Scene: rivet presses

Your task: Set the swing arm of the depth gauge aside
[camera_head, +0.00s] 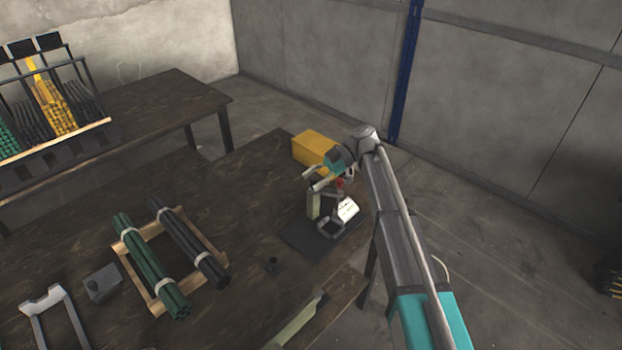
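A small bench press (313,205) with a pale green body stands on a dark base plate (302,240) near the right end of the dark table. A white part (348,210) and a small red part (340,183) show on its right side. The depth gauge and its swing arm are too small and too covered by my wrist to tell apart. My gripper (315,178) is above the press, at its upper part, pointing left and down. Its two fingers look spread, with a gap between them. I cannot tell whether they touch the press.
A yellow box (313,148) stands close behind my gripper. A wooden frame (150,290) holds green and dark rod bundles. A rack (60,140) stands on the back table.

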